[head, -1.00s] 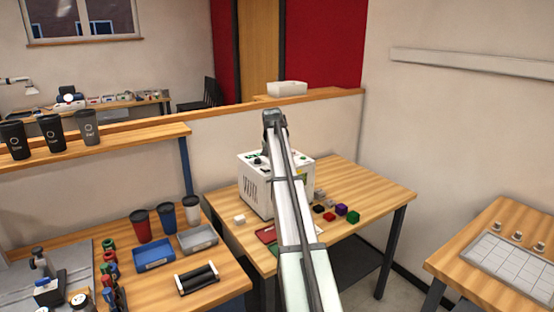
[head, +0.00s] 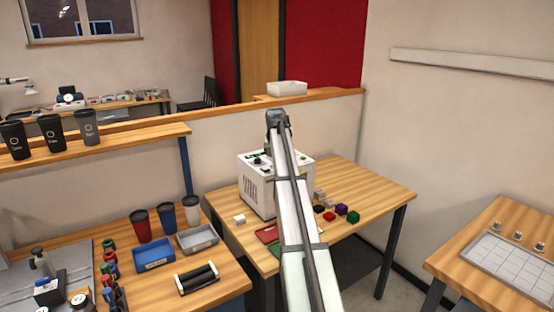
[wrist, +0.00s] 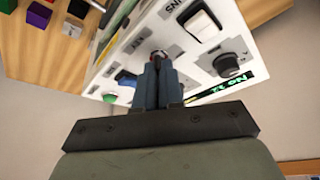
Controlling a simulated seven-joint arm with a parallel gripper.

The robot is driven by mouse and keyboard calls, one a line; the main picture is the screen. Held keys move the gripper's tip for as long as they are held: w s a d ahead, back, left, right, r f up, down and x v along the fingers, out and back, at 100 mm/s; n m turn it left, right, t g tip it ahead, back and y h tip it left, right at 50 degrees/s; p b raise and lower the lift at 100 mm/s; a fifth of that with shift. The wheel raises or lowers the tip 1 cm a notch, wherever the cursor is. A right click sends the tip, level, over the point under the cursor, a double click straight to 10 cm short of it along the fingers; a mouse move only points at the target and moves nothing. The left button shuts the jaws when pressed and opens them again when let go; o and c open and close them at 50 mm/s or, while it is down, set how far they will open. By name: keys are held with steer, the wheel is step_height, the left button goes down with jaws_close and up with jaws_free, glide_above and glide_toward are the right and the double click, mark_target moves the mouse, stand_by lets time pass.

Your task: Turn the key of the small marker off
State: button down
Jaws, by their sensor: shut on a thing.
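The small marker (head: 257,193) is a white box on the middle wooden table in the head view, partly hidden behind my arm. In the wrist view its control panel (wrist: 208,60) shows a white rocker switch, a black knob, a green button and a blue part. The key (wrist: 160,54) sits in a round lock on this panel; mostly only its surround shows between my fingertips. My gripper (wrist: 158,66) is shut on the key, its fingers close together at the lock. In the head view the wrist (head: 277,120) is above the marker and the fingertips are hidden.
Coloured cubes (head: 341,209) lie right of the marker, and a white block (head: 239,219) lies to its left. A red plate (head: 266,234) lies in front. Blue and grey trays (head: 155,253) and several cups stand on the left table.

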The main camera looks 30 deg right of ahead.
steer(key=n, duration=0.2)
steer(key=n+y, duration=0.1)
steer(key=n, duration=0.1)
steer(key=shift+d+t+y, duration=0.2)
steer(key=shift+t+y, duration=0.1)
steer(key=shift+t, duration=0.1)
steer(key=n, duration=0.2)
steer(key=n+y, duration=0.1)
steer(key=n, duration=0.1)
steer(key=shift+d+y, duration=0.1)
steer(key=shift+y, duration=0.2)
steer(key=n, duration=0.2)
steer(key=n+y, duration=0.1)
steer(key=n, duration=0.1)
steer(key=shift+w+d+y, duration=0.1)
steer(key=shift+y, duration=0.2)
steer(key=shift+n+g+y, duration=0.5)
steer(key=shift+n+y, duration=0.1)
steer(key=shift+n, duration=1.5)
steer(key=c, duration=1.3)
jaws_free()
steer(key=shift+o, duration=0.2)
steer(key=v, duration=1.4)
steer(key=shift+w+f, duration=0.1)
